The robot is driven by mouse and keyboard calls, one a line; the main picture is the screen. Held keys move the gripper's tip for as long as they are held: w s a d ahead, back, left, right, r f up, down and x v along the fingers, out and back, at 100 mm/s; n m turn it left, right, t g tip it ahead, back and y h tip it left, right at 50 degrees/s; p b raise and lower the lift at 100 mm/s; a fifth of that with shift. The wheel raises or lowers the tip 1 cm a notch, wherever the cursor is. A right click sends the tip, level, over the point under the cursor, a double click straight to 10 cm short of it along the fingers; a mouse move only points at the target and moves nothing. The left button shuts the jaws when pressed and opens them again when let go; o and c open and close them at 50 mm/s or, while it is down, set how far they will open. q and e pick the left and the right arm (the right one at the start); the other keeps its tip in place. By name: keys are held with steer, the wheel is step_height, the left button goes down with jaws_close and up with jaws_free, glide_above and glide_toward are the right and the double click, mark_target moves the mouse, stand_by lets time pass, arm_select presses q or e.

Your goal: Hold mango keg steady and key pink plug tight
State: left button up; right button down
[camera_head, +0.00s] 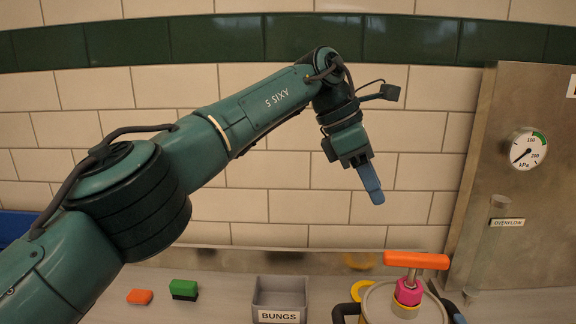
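The mango keg (378,300) stands at the lower right, cut off by the bottom edge, with a pale top, some yellow at its side and dark side handles. The pink plug (409,292) is upright on its top. An orange T-shaped key (416,260) sits over the plug, its bar level. My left gripper (372,190) hangs above and left of the keg, well apart from it, with blue fingers seen side-on and nothing visible in them. Small blue pieces at the keg's right handle may be my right gripper's fingers; I cannot tell.
A grey bin labelled BUNGS (279,297) stands left of the keg. An orange block (140,296) and a green and black block (184,289) lie farther left. A steel panel with a kPa gauge (528,149) and a clear overflow tube (490,245) stands at the right.

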arm_select(q)
glide_toward(399, 253)
steer(key=shift+x, duration=4.05)
steer(key=shift+a+f, duration=0.1)
jaws_close()
steer(key=shift+o, duration=0.8)
jaws_free()
steer(key=shift+r, duration=0.2)
